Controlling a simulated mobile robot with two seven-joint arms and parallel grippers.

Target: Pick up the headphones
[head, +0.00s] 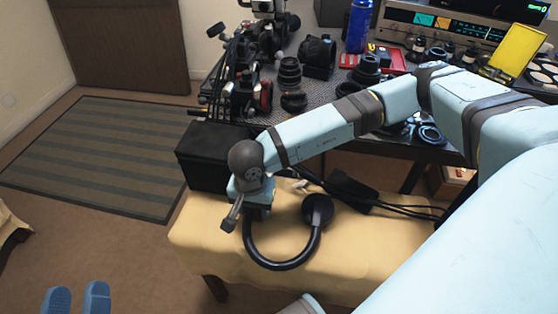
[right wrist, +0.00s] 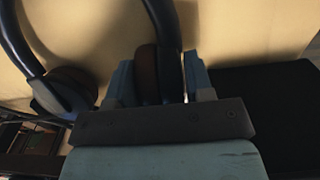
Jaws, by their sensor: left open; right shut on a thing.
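The black headphones (head: 282,265) are at the yellow-covered bench (head: 345,255), with the band curving toward the front and one round ear cup to the right. My right gripper (head: 258,207) is at the left ear cup, which it partly hides. In the right wrist view, the headphones (right wrist: 168,45) pass between the two fingers of my right gripper (right wrist: 160,80), which are shut on the ear cup with brown padding. I cannot tell whether the headphones touch the cloth. My left gripper (head: 77,299) is open and empty at the bottom left, far from the headphones.
A black box (head: 205,157) stands at the bench's left end. A dark pouch with black cables (head: 352,192) lies behind the headphones. The worktable behind holds lenses, a blue can (head: 358,25) and a red tray (head: 390,60). Floor and a striped mat (head: 90,155) are clear at left.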

